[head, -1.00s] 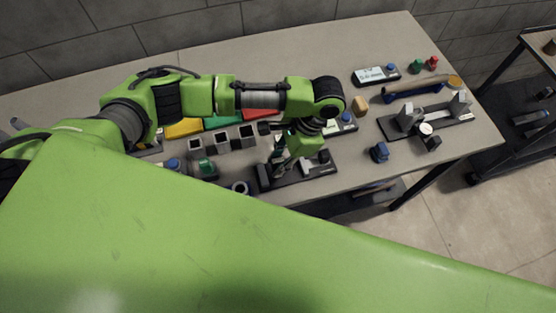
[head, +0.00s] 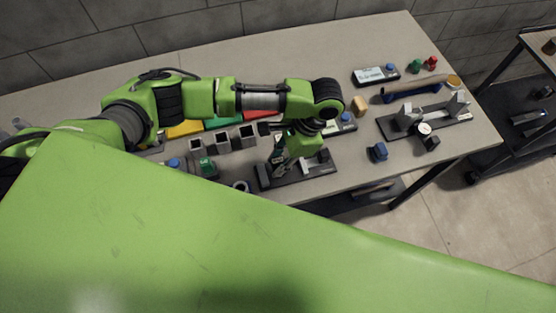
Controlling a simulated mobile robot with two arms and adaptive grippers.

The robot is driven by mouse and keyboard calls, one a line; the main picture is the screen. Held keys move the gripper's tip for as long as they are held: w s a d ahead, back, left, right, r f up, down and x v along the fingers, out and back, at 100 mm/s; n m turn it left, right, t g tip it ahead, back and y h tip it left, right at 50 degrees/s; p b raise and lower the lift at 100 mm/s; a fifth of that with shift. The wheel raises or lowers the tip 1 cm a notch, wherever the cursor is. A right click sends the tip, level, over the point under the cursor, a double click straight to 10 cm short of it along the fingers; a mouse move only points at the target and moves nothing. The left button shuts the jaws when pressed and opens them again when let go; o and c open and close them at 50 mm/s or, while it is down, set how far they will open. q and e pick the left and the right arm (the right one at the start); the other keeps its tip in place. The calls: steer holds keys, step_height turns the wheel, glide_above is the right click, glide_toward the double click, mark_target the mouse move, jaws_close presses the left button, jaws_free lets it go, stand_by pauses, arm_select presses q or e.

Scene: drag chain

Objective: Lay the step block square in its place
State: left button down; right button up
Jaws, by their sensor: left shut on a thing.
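My left gripper (head: 281,157) comes down from the green wrist and points down and to the left, over the left half of a black fixture (head: 318,174) at the table's front edge. Its fingers are small and dark here, and they are closed on a piece I take to be the step block. The block itself is mostly hidden by the fingers and wrist, so I cannot tell whether it touches the fixture or sits square. My right gripper is not in view.
Open square bins (head: 221,143) stand left of the fixture, with coloured trays (head: 183,129) behind. The table's back is clear.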

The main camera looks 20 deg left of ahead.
arm_select(q)
steer(key=shift+f+b, duration=0.65)
steer(key=shift+f, duration=0.65)
stand_by(0.5)
steer(key=c, duration=1.6)
jaws_free()
steer(key=shift+c, duration=0.2)
steer(key=v, duration=1.2)
